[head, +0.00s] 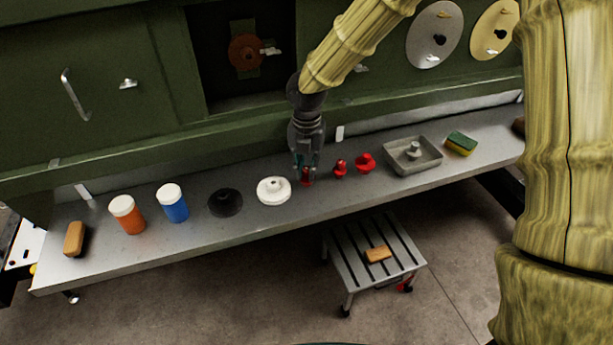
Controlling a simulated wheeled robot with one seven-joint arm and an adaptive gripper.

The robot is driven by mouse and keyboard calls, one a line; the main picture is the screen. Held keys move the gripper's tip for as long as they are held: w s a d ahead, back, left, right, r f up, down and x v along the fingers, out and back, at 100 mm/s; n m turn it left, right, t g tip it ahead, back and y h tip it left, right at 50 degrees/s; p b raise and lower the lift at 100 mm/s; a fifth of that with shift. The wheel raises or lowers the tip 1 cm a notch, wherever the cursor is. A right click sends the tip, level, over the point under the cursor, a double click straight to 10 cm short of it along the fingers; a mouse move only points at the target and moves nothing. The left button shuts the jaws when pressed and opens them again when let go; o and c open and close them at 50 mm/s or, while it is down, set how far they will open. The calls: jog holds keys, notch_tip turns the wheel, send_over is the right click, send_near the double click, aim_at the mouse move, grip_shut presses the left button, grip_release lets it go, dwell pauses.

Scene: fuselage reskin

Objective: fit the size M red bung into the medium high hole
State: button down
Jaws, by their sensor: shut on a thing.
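Two more red bungs stand on the shelf to the right: a narrower one (340,169) and a wider one (365,162). No size marks can be read on any bung. I cannot pick out the medium high hole in the green fuselage wall.
The shelf (250,225) also holds an orange jar (127,214), a blue jar (172,203), a black disc (225,203), a white disc (273,190), a grey tray (429,165) and a sponge (460,143). A step stool (350,270) stands below. A dark opening (215,60) lies behind.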

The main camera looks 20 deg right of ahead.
jog(key=shift+r+p, duration=1.5)
jog(key=shift+p, duration=0.2)
jog(key=shift+r+p, duration=1.35)
jog(key=shift+r, duration=0.1)
jog(key=shift+f, duration=0.1)
